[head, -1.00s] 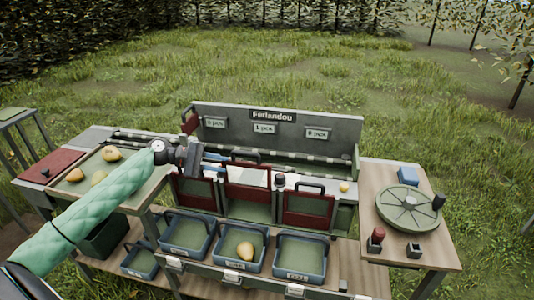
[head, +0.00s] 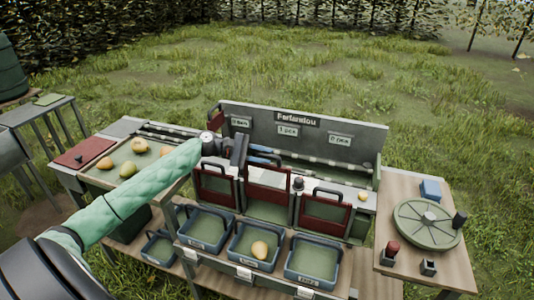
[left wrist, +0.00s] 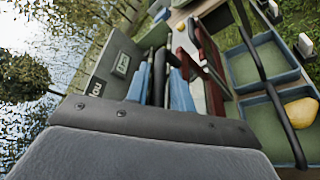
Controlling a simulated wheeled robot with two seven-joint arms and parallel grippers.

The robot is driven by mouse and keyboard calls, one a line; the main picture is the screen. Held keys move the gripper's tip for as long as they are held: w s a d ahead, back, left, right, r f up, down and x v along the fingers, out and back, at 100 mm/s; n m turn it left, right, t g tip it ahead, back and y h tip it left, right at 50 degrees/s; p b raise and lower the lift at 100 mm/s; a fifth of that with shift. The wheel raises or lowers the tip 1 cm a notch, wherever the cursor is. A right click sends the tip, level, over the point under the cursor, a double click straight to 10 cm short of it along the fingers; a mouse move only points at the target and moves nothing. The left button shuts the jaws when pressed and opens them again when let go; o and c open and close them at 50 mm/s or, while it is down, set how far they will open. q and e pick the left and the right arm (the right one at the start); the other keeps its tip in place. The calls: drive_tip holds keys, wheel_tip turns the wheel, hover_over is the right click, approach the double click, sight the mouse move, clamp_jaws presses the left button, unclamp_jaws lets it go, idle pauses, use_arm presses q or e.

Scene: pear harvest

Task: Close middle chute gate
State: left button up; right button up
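The middle chute gate (head: 267,178) is a red-framed panel with a dark handle on top. It sits higher than the gates on either side, with a green opening below it. My left gripper (head: 262,154) is over the top of this gate, beside its handle. In the left wrist view its two blue fingers (left wrist: 163,88) are apart, with a dark bar between them, apparently the handle; whether they touch it I cannot tell. The left gate (head: 215,187) and right gate (head: 325,211) sit lower. My right gripper is out of view.
Blue bins stand in front of the chutes; the middle bin (head: 235,262) holds a pear (head: 260,249). A sorting tray (head: 125,169) with several pears is at left. A green turntable (head: 412,231) is on the right-hand table. A back panel with signs (head: 330,125) rises behind the gates.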

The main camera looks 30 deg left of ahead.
sight(266, 179)
use_arm(q)
drive_tip(key=shift+w+d+f, duration=0.1)
drive_tip(key=shift+w+d, duration=0.25)
drive_tip(key=shift+d, duration=0.2)
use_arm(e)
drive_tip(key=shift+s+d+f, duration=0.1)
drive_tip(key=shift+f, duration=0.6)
use_arm(q)
clamp_jaws()
drive_tip(key=shift+f, duration=0.25)
wheel_tip(266, 179, down, 9)
drive_tip(key=b, duration=0.3)
drive_tip(key=shift+f+b, duration=0.1)
drive_tip(key=shift+b, duration=0.3)
drive_tip(key=shift+f, duration=0.15)
drive_tip(key=shift+s, duration=0.1)
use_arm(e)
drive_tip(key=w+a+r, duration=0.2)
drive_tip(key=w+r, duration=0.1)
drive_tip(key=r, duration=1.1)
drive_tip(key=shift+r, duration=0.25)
use_arm(q)
drive_tip(key=shift+f, duration=0.1)
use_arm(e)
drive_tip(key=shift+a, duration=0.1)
